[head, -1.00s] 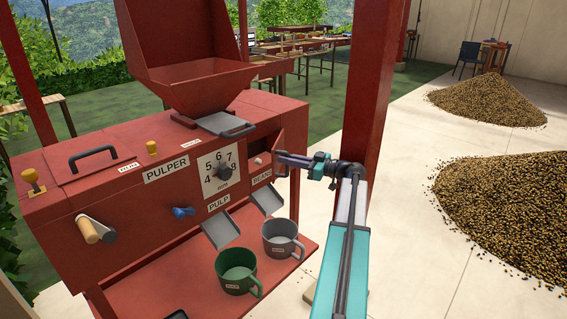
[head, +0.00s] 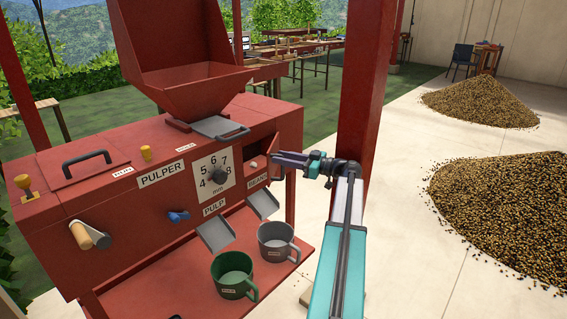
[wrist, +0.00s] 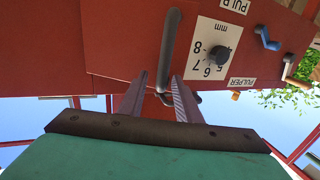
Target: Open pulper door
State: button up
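The red pulper (head: 120,215) stands at the left in the head view. Its small door (head: 274,146) at the right end of the front stands partly swung out, showing a recess (head: 258,164) with a small pale knob. My gripper (head: 277,158) is at this door, reaching in from the right. In the wrist view, the red panel (wrist: 120,40) fills the upper left, with a dark curved handle (wrist: 169,45). My fingertips (wrist: 161,76) are apart, one on each side of the handle's lower part. Contact with the handle cannot be made out.
A red post (head: 362,110) stands close to my arm. Below the front are two metal chutes (head: 215,232), a green mug (head: 233,272) and a grey mug (head: 275,243) on a red shelf. A dial (head: 217,174) sits left of the door. Bean heaps (head: 500,210) lie right.

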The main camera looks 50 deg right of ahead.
jog(key=shift+r, duration=0.7)
jog(key=shift+s+a+r, duration=0.15)
jog(key=shift+a+r, duration=0.05)
jog(key=shift+a, duration=0.05)
jog(key=s+a, duration=0.2)
jog(key=s, duration=0.1)
jog(key=shift+a, duration=0.4)
jog(key=shift+o, duration=1.2)
jog(key=shift+s+a, duration=0.25)
jog(key=shift+s+a+r, duration=0.35)
jog(key=shift+s+a, duration=0.35)
jog(key=shift+s, duration=0.1)
jog(key=shift+c, duration=1.2)
jog(key=s+a, duration=0.5)
jog(key=s, duration=0.1)
jog(key=shift+s+a+r, duration=0.2)
jog(key=shift+a+r, duration=0.15)
jog(key=shift+r, duration=0.05)
jog(key=shift+c, duration=0.3)
